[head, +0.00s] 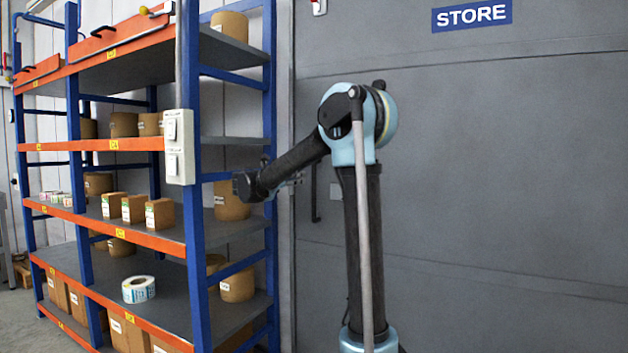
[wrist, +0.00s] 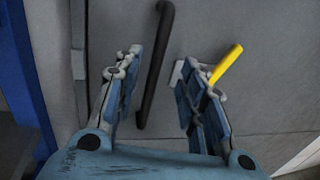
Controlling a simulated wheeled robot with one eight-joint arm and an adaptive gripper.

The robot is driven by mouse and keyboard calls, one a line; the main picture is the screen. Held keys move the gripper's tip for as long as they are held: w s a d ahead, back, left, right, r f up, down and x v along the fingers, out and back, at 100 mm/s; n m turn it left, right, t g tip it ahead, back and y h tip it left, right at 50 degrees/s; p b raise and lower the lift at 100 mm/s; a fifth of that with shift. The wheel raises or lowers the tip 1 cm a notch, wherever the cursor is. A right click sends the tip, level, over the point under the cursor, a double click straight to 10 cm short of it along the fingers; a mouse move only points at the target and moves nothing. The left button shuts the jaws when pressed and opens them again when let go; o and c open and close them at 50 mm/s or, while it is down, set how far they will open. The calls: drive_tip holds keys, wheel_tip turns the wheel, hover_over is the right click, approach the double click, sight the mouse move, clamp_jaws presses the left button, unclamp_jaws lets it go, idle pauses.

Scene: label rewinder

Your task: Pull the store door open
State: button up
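The store door (head: 480,180) is a large grey panel with a blue STORE sign (head: 471,15), and it looks closed. Its black vertical bar handle (head: 314,193) shows near the door's left edge, beside my arm. In the wrist view, the handle (wrist: 153,75) runs between the two fingers of my gripper (wrist: 158,62), a little tilted. The fingers are spread open, with a gap on both sides of the bar. I cannot tell how far the bar is between them in depth. In the head view, my gripper is mostly hidden behind its wrist.
A blue and orange rack (head: 190,200) with boxes and rolls stands left of the door, close to my arm. A yellow lever (wrist: 226,64) on a pale plate sits right of the handle, behind the right finger. The door's right side is clear.

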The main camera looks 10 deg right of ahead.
drive_tip(key=x, duration=1.2)
drive_tip(key=shift+c, duration=0.6)
drive_tip(key=shift+d, duration=0.15)
clamp_jaws()
